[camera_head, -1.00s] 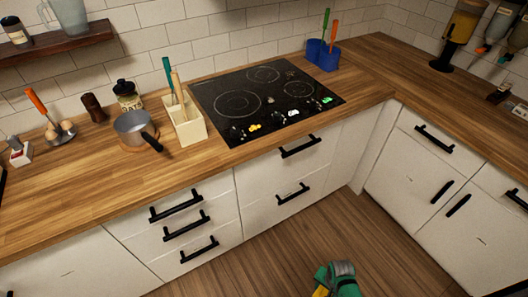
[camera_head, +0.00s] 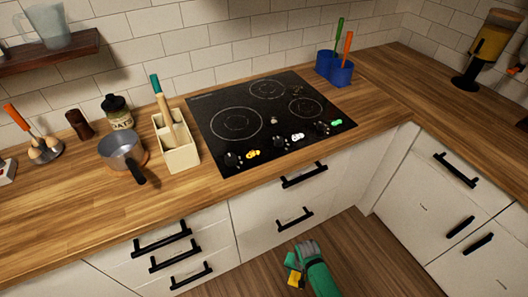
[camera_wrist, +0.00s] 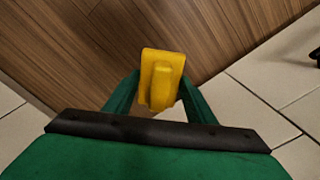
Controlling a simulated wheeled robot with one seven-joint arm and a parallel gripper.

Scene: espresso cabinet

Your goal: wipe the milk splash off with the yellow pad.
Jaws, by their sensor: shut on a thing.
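My green gripper (camera_head: 294,264) is low in front of the drawers, over the wooden floor. It is shut on the yellow pad (camera_head: 294,279). In the wrist view the yellow pad (camera_wrist: 162,68), a flat plate with a raised grip, sits between the green fingers, clear of other things. I cannot make out the milk splash for certain. A small pale spot (camera_head: 275,121) shows on the black cooktop (camera_head: 270,100), too small to identify.
A cream utensil box (camera_head: 180,158) and a saucepan (camera_head: 121,152) stand left of the cooktop. Blue utensil holders (camera_head: 335,70) stand at its back right. Black drawer handles (camera_head: 304,175) jut out below. Bare counter (camera_head: 390,85) lies right of the cooktop.

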